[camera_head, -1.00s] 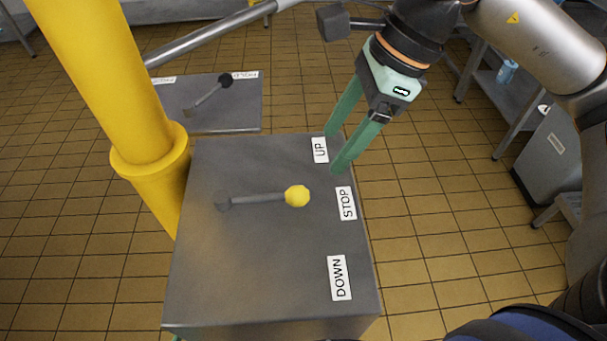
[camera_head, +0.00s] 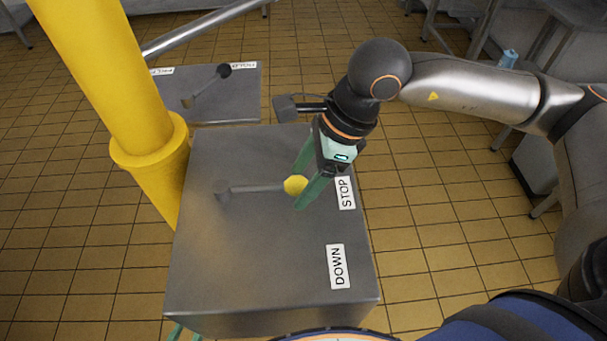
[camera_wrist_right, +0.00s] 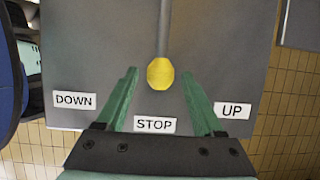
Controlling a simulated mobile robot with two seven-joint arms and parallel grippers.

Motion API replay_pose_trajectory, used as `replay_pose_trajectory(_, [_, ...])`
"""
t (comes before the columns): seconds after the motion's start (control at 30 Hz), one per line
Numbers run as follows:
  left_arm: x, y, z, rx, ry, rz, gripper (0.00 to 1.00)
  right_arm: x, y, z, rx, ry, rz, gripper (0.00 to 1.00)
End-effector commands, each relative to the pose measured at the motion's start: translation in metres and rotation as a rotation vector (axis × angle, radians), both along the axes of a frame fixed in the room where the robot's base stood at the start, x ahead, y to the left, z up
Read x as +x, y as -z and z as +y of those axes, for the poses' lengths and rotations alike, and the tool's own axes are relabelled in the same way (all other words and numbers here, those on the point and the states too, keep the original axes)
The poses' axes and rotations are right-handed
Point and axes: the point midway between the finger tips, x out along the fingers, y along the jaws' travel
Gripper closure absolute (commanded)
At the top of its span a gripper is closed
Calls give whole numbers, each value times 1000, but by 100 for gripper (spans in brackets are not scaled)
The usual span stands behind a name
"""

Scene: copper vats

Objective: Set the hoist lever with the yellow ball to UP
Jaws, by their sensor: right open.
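The hoist lever (camera_head: 258,188) has a yellow ball (camera_head: 294,185) at its end and lies along the grey box top, pointing at the STOP label (camera_head: 346,193). The DOWN label (camera_head: 337,267) is nearer me; the UP label is hidden in the head view but shows in the wrist view (camera_wrist_right: 235,110). My right gripper (camera_head: 301,188) is open, its green fingers on either side of the ball in the head view. In the wrist view the ball (camera_wrist_right: 160,73) sits between and just beyond the fingertips (camera_wrist_right: 160,76); contact is not clear. Green tips low at the left (camera_head: 184,333) seem to be my left gripper, mostly hidden.
A yellow post (camera_head: 150,150) stands close on the box's left. A second grey box (camera_head: 235,100) behind carries a black-balled lever (camera_head: 223,71). The grey box top (camera_head: 260,260) is clear toward its front. Tiled floor is open on the right.

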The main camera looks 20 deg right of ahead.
Motion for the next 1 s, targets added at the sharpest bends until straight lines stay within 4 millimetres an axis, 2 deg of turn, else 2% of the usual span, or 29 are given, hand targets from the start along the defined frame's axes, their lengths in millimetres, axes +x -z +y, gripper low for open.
replay_pose_trajectory(0.07, [0, 0, 0, 0, 0, 0, 50, 0, 0, 0, 0, 0, 0, 33])
replay_pose_trajectory(0.67, [1, -1, 0, 0, 0, -2, 50, 0, 0, 0, 0, 0, 0, 100])
replay_pose_trajectory(1.0, [1, -1, 0, 0, 0, -2, 50, 0, -1, 0, -1, 0, 0, 100])
